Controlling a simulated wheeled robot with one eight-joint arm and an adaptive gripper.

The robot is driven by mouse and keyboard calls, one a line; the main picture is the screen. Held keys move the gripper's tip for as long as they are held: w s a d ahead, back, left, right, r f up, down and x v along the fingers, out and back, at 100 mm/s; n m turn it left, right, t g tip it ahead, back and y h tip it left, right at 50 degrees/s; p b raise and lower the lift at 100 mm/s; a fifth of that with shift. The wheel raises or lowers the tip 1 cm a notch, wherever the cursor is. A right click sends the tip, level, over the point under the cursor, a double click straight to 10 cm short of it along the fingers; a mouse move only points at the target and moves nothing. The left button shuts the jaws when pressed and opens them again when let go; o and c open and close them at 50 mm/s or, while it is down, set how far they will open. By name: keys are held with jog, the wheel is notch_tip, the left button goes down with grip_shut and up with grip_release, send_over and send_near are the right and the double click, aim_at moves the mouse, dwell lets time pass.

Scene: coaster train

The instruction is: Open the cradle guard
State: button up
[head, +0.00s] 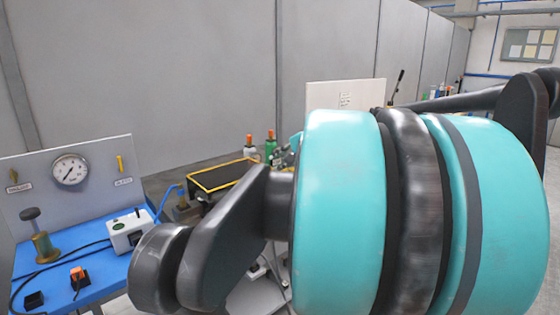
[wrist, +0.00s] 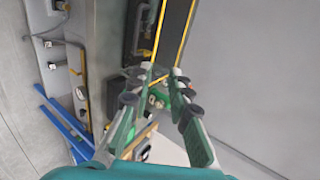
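My gripper (wrist: 162,71) shows in the wrist view with its two green-padded fingers apart. I see nothing clasped between them; a green item shows in the gap beyond. A dark, yellow-edged panel or tray (head: 222,176) sits left of centre in the head view. It also shows in the wrist view (wrist: 176,30), ahead of my fingertips and apart from them. I cannot tell whether it is the cradle guard, and no part is clearly marked as one. In the head view my own large teal and black arm hides my gripper and much of the area behind it.
A blue bench (head: 80,275) at left carries a gauge panel (head: 95,175), a white box (head: 130,232), a brass-based plunger (head: 44,247) and cables. Bottles (head: 270,145) stand behind the yellow-edged panel. A grey wall (head: 150,70) closes the back.

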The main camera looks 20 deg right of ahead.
jog(key=shift+s+d+r, duration=0.2)
jog(key=shift+s+r, duration=0.1)
jog(key=shift+s, duration=0.15)
